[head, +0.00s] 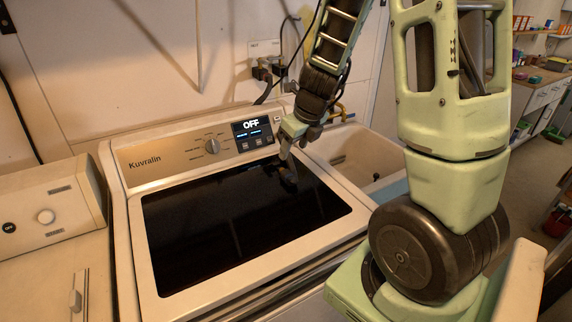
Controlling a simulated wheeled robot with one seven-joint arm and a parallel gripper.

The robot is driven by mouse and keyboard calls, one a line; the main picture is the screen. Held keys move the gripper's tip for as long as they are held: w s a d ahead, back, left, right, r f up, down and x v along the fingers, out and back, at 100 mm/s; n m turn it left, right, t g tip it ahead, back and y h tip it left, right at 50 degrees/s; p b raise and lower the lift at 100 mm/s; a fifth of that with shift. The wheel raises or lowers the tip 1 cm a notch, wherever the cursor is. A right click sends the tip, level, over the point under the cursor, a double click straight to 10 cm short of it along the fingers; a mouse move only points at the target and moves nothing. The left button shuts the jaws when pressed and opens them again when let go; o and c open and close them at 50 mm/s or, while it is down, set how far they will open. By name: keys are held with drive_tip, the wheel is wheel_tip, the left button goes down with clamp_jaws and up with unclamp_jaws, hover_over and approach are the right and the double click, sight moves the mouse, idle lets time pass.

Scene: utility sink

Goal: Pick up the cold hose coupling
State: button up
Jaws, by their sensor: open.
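I cannot make out the cold hose coupling for certain. Dark fittings (268,71) sit at a pale wall plate (264,48) behind the washer, with dark cords or hoses running from them. I cannot tell whether one of them is the coupling. My gripper (286,150) is open and hangs over the back right part of the washer's dark glass lid (220,222), near the control panel. Nothing shows between its fingers. It is in front of and below the wall fittings, apart from them. My arm hides part of the wall to their right.
The washer's control panel (175,155) has a knob and a display reading OFF. A utility sink (352,155) with a yellowish faucet (338,112) stands right of the washer, partly hidden by my arm. Another appliance (50,215) stands left. Shelves and drawers line the far right.

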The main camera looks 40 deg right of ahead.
drive_tip(key=d+m, duration=0.3)
drive_tip(key=d, duration=0.1)
drive_tip(key=b, duration=0.5)
hover_over(291, 176)
drive_tip(key=s, duration=0.2)
drive_tip(key=shift+h, duration=0.3)
drive_tip(key=f, duration=1)
drive_tip(key=shift+s+d, duration=0.1)
drive_tip(key=shift+s, duration=0.1)
drive_tip(key=shift+a+x, duration=0.15)
drive_tip(key=shift+x, duration=1.35)
drive_tip(key=shift+a+x, duration=0.1)
drive_tip(key=shift+x, duration=1.4)
drive_tip(key=shift+w, duration=0.15)
drive_tip(key=c, duration=1.1)
